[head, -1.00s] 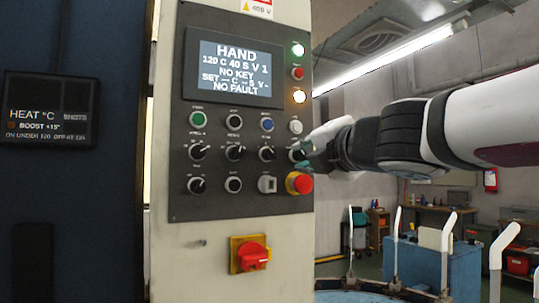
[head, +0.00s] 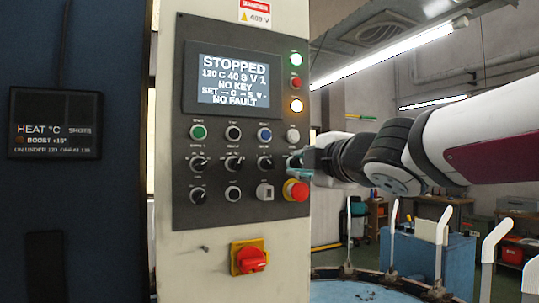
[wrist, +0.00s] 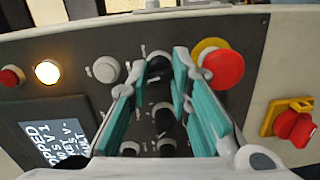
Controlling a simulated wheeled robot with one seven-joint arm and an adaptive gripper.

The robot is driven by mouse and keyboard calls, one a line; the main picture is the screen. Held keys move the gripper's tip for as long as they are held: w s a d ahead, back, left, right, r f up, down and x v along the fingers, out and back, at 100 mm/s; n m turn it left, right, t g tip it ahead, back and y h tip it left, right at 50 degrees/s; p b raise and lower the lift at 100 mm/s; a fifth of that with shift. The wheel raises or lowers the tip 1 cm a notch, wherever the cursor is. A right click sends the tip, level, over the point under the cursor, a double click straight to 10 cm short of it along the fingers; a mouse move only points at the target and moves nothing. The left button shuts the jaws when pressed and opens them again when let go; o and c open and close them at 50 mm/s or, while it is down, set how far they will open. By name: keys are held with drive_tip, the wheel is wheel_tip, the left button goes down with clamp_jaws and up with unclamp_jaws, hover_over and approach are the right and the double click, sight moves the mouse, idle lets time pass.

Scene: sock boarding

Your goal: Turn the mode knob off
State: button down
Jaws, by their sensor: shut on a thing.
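The mode knob (wrist: 159,70) is a black rotary knob on the dark control panel (head: 215,221). It is at the right end of the knob row and is largely hidden by my fingers in the head view. My gripper (head: 297,161) reaches in from the right, at the panel's right edge. In the wrist view its two teal-padded fingers stand on either side of the knob, shut on it. The panel display (head: 234,80) reads STOPPED, with NO KEY and NO FAULT below.
A red emergency-stop button (head: 297,191) on a yellow collar sits just below my gripper, very close. A white button (head: 293,135) is just above. Other black knobs (head: 232,163) lie to the left. A red rotary switch (head: 250,259) is lower on the cabinet.

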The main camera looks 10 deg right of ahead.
drive_tip(key=shift+m+p, duration=0.55)
drive_tip(key=shift+m, duration=0.25)
drive_tip(key=c, duration=1.7)
unclamp_jaws()
drive_tip(key=shift+s+d+r, duration=0.1)
drive_tip(key=shift+s+d, duration=0.2)
drive_tip(key=shift+s, duration=1.7)
drive_tip(key=shift+s+d+r, duration=0.15)
drive_tip(key=shift+s+d, duration=0.1)
drive_tip(key=shift+s, duration=1.7)
drive_tip(key=shift+s+d+r, duration=0.1)
drive_tip(key=shift+s+d, duration=0.2)
drive_tip(key=shift+s, duration=1.7)
